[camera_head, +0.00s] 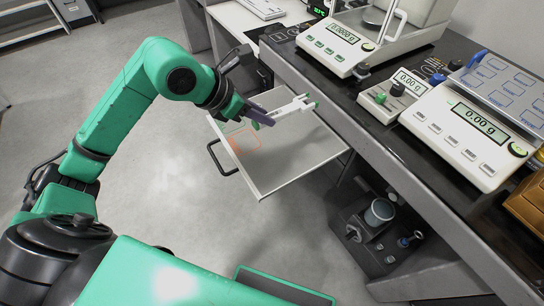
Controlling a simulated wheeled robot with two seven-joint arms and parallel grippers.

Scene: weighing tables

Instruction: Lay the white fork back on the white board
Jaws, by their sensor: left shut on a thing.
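The white fork (294,107) is a small pale piece with green near its far end. My left gripper (268,117) reaches in from the left and is shut on it, over the back part of the white board. The fingers partly hide the fork, and I cannot tell whether it touches the board. The white board (277,172) is a flat pale panel pulled out from under the dark table, with a dark handle on its left side and an orange outlined square on its surface. My right gripper is not in view.
The dark table (385,139) stands to the right of the board. It carries a balance with a glass shield (334,46), a small grey meter (393,99) and another balance (465,133). A dark unit with a cup (380,212) sits below. Open floor (165,170) lies left.

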